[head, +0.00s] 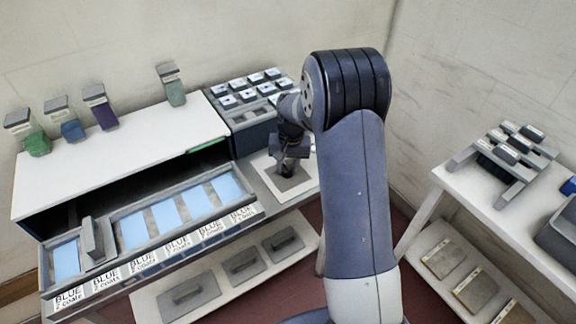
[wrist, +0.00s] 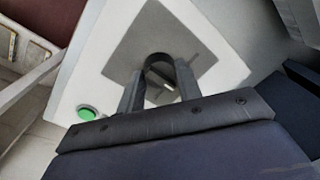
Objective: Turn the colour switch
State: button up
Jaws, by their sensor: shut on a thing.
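My gripper (head: 287,172) reaches down to a white panel (head: 308,184) with a grey square plate at the right end of the bench. In the wrist view, my gripper (wrist: 159,72) has its two fingers on either side of a dark round knob, which I take for the colour switch (wrist: 159,60), on the grey plate (wrist: 140,48). The gripper is shut on this knob. The fingers hide its sides, and I cannot read its setting. A green round button (wrist: 87,113) sits near the panel's corner.
A row of light blue panels (head: 166,214) lies in a long tray marked "BLUE 2 coats" under a white hood (head: 120,155). A grey handled block (head: 93,238) stands in it. Several coloured containers stand along the back. A keyed box (head: 250,132) is behind my gripper; a side table (head: 500,205) is right.

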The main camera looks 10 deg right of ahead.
aim_at(290, 168)
jog(key=o, duration=1)
jog(key=shift+c, duration=0.2)
notch_tip(290, 168, up, 11)
jog(key=shift+d+b, duration=0.3)
jog(key=shift+b, duration=0.15)
jog(key=shift+s+f, duration=0.1)
jog(key=shift+f, duration=0.1)
jog(key=f, duration=0.7)
jog(key=f+p, duration=0.1)
jog(key=f, duration=0.3)
jog(key=shift+a, duration=0.35)
jog(key=shift+r, duration=0.15)
